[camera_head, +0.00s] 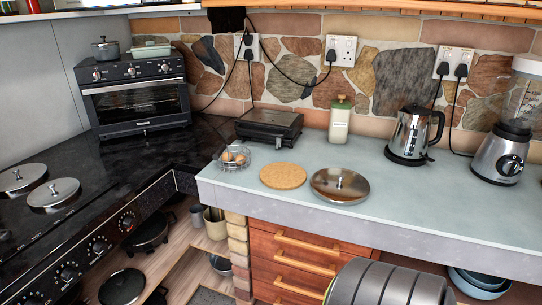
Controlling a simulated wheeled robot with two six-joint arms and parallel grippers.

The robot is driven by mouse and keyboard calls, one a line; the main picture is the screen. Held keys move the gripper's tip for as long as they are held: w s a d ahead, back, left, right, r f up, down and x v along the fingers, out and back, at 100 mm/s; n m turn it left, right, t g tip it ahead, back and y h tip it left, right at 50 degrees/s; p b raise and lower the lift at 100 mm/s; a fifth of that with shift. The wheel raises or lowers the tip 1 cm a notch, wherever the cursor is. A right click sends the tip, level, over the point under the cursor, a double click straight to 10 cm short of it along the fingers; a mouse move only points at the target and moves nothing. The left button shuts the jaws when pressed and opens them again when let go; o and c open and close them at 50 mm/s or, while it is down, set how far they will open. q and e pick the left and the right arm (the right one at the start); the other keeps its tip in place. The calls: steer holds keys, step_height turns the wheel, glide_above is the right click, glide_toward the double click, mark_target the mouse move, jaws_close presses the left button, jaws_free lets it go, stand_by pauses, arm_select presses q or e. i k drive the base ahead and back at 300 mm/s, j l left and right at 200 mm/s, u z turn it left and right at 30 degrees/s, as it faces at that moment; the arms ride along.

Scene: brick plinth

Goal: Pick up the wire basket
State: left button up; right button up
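The wire basket (235,158) stands upright on the pale grey-green counter (420,205), close to its left end. It is small and round with thin metal wires, and several brown eggs lie in it. Neither of my grippers shows in the head view. A dark, ribbed, rounded shape at the bottom edge right of centre covers part of the drawers; I cannot tell what it is.
A round cork mat (283,175) and a metal lid (339,185) lie right of the basket. A black grill (269,125) stands behind it. The counter's front right is clear.

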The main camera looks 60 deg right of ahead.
mark_target(219, 151)
steer(key=z, duration=1.55)
